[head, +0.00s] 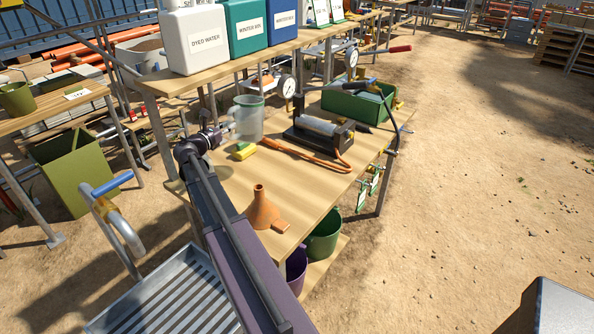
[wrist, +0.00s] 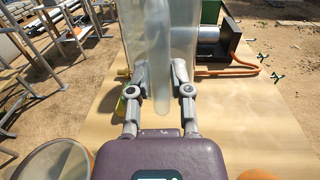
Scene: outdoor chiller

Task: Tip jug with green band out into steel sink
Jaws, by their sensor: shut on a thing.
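The clear jug with the green band (head: 249,118) is upright at the left part of the wooden bench; the band shows near its rim. I cannot tell whether its base touches the bench. My gripper (head: 225,132) is shut on the jug's handle side. In the wrist view my gripper (wrist: 160,80) has its fingers on either side of the handle, and the translucent jug (wrist: 158,35) fills the upper middle. What is inside the jug is unclear. The steel sink (head: 165,297) is at the bottom left of the head view, with a ribbed bottom and a curved tap (head: 122,222) above.
A yellow-green sponge (head: 243,151) lies beside the jug. A black pump (head: 320,133) with an orange hose is right of the jug. A shelf with labelled containers (head: 196,40) rises behind.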

